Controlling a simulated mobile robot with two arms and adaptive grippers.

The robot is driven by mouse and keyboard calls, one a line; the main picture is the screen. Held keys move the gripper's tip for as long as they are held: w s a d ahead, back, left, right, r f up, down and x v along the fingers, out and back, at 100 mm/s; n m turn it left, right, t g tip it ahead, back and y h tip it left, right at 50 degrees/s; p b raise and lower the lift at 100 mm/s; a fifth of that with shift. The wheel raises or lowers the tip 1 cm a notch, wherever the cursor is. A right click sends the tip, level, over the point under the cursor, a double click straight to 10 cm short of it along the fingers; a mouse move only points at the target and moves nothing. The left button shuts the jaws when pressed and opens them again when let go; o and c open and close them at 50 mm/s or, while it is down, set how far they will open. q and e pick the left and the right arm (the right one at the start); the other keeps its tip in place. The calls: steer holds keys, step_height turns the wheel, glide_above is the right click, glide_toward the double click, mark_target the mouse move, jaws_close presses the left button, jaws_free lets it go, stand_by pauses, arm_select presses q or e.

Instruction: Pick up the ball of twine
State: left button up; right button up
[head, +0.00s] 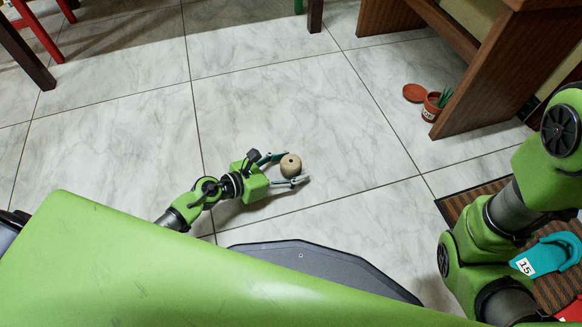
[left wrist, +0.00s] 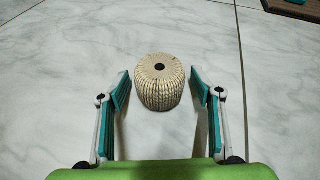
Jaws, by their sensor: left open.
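The ball of twine (head: 291,165) is a beige, roughly cylindrical roll with a dark hole in its top, standing on the pale tile floor. In the left wrist view the twine (left wrist: 159,82) shows between and slightly beyond the two fingers. My left gripper (head: 282,170) is open, low over the floor, with its teal-padded fingers on either side of the twine. The left wrist view shows the gripper (left wrist: 160,88) with a gap between each finger and the twine. My right gripper is not in view; only green links of that arm show at the right.
A small potted plant (head: 432,106) and a terracotta saucer (head: 414,92) sit by a brown wooden furniture leg (head: 470,95) at the upper right. A striped brown mat (head: 480,200) with a teal item (head: 548,255) lies at the right. The floor around the twine is clear.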

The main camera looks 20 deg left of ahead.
arm_select(q)
steer(key=c, duration=1.2)
steer(key=shift+c, duration=0.2)
steer(key=shift+r, duration=0.15)
